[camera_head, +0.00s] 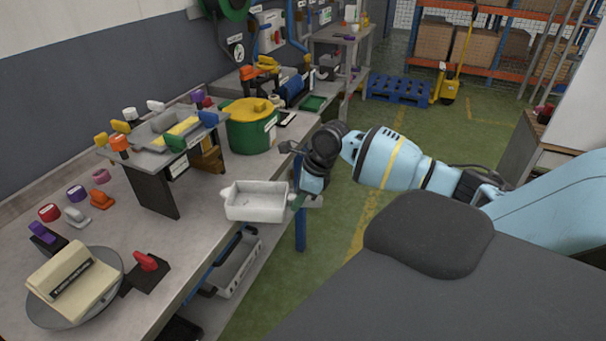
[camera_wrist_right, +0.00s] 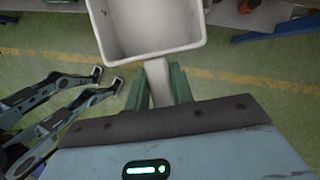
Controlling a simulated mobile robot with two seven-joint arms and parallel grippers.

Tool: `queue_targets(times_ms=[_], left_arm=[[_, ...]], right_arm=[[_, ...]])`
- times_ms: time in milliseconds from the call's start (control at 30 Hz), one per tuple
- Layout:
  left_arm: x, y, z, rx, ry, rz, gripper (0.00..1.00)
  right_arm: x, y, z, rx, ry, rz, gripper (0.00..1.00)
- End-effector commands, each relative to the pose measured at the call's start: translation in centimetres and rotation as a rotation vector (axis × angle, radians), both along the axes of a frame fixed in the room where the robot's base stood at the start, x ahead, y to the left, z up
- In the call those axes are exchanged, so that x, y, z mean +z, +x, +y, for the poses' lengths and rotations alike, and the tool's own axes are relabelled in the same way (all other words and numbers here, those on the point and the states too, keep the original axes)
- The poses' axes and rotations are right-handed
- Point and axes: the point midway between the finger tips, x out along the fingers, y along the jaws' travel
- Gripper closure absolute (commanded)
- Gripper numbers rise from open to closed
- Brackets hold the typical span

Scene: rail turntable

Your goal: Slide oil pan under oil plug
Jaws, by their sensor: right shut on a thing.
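The oil pan, a white rectangular open tray (camera_head: 256,215), is held level at the right edge of the workbench. My right gripper (camera_head: 297,200) is shut on the handle at its right end. In the right wrist view the pan (camera_wrist_right: 150,52) looks empty, and its handle sits between the green fingers of my right gripper (camera_wrist_right: 158,88). My left gripper (camera_wrist_right: 107,80) shows in that view at the left, its fingertips apart and empty. I cannot clearly pick out the oil plug; a raised grey stand (camera_head: 153,190) with fittings on top is behind the pan to the left.
A green pot with a yellow lid (camera_head: 252,124) stands on the workbench (camera_head: 195,255) behind the pan. Several coloured knobs and a round plate with a cloth (camera_head: 72,285) occupy the near left. A grey crate (camera_head: 235,268) is on the lower shelf. Bench surface left of the pan is clear.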

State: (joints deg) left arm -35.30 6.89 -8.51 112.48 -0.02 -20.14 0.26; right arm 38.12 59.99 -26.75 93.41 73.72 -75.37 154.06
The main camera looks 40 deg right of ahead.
Motion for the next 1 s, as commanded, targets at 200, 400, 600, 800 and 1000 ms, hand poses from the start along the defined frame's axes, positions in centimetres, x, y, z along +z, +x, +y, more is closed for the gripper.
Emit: queue_targets(times_ms=[200, 400, 600, 800, 1000], left_arm=[[-0.2, -0.2, -0.1, 0.001, -0.003, 0.007, 0.64], [-0.2, -0.2, -0.1, 0.000, -0.004, 0.007, 0.64], [-0.3, -0.3, -0.2, 0.000, -0.004, 0.008, 0.64], [-0.4, -0.3, -0.1, -0.001, -0.002, 0.010, 0.64], [-0.6, -0.5, 0.0, -0.005, 0.001, 0.015, 0.64]], right_arm=[[-0.6, 1.3, 0.6, 0.000, 0.002, -0.002, 1.00], [-0.7, 2.6, 1.1, 0.000, 0.003, -0.004, 1.00], [-0.9, 3.8, 1.6, 0.000, 0.003, -0.003, 1.00], [-1.0, 5.1, 2.2, 0.000, 0.003, -0.002, 1.00], [-1.1, 6.3, 2.7, 0.000, 0.003, -0.002, 1.00]])
